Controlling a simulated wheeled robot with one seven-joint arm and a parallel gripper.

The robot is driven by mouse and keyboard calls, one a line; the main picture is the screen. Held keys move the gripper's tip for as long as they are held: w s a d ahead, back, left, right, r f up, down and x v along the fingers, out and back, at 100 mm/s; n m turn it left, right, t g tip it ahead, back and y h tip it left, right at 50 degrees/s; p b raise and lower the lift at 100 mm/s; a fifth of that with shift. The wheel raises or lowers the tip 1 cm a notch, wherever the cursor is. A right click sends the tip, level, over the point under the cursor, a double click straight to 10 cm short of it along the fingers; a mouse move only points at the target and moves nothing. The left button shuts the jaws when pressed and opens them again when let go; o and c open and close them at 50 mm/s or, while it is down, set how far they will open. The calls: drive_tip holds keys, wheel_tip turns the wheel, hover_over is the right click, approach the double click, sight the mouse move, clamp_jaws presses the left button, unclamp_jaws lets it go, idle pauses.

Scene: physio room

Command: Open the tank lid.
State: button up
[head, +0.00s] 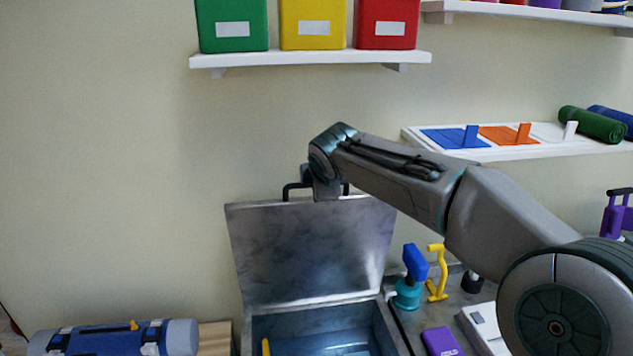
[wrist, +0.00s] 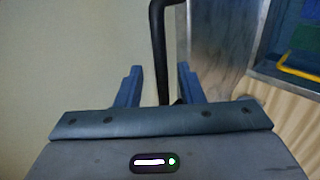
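The tank lid (head: 310,250) is a grey metal panel. It stands raised and nearly upright at the back of the metal tank (head: 392,325), whose blue inside shows. The lid's black handle (head: 292,188) is at its top edge, and my gripper (head: 323,188) is there, its fingers not clear in the head view. In the wrist view, the fingers of my gripper (wrist: 158,76) are spread, one on each side of the black handle (wrist: 159,45), with gaps visible. The lid (wrist: 212,40) also shows there.
A yellow bar (wrist: 298,69) is inside the tank. A blue roll (head: 115,339) lies at left. A blue-headed teal item (head: 409,280), a yellow stand (head: 437,272) and a purple box (head: 441,342) are right of the tank. A shelf (head: 310,59) with bins hangs above.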

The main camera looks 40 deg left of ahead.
drive_tip(key=shift+f, duration=0.1)
drive_tip(key=b+v, duration=0.3)
drive_tip(key=v, duration=1.1)
drive_tip(key=shift+b, duration=0.3)
drive_tip(key=shift+a, duration=0.1)
drive_tip(key=w+d+f+m+h+b, duration=0.15)
drive_tip(key=d+f+m, duration=0.25)
drive_tip(key=d, duration=0.6)
drive_tip(key=w+d+f+m+h, duration=0.1)
drive_tip(key=d+f+m+h, duration=0.3)
drive_tip(key=d, duration=0.5)
drive_tip(key=w+d+f+m+h, duration=0.15)
drive_tip(key=d+f+m, duration=0.3)
drive_tip(key=d, duration=0.55)
drive_tip(key=s+d+f+m, duration=0.4)
drive_tip(key=d+m, duration=0.1)
drive_tip(key=d, duration=0.2)
drive_tip(key=s+d+f+m+g+b, duration=0.1)
drive_tip(key=s+d+f+m, duration=0.4)
drive_tip(key=d, duration=0.2)
drive_tip(key=s+d+f+m+g, duration=0.1)
drive_tip(key=s+d+f+m, duration=0.4)
drive_tip(key=d, duration=0.3)
drive_tip(key=shift+h, duration=0.3)
drive_tip(key=shift+d+m, duration=0.1)
drive_tip(key=shift+m, duration=0.15)
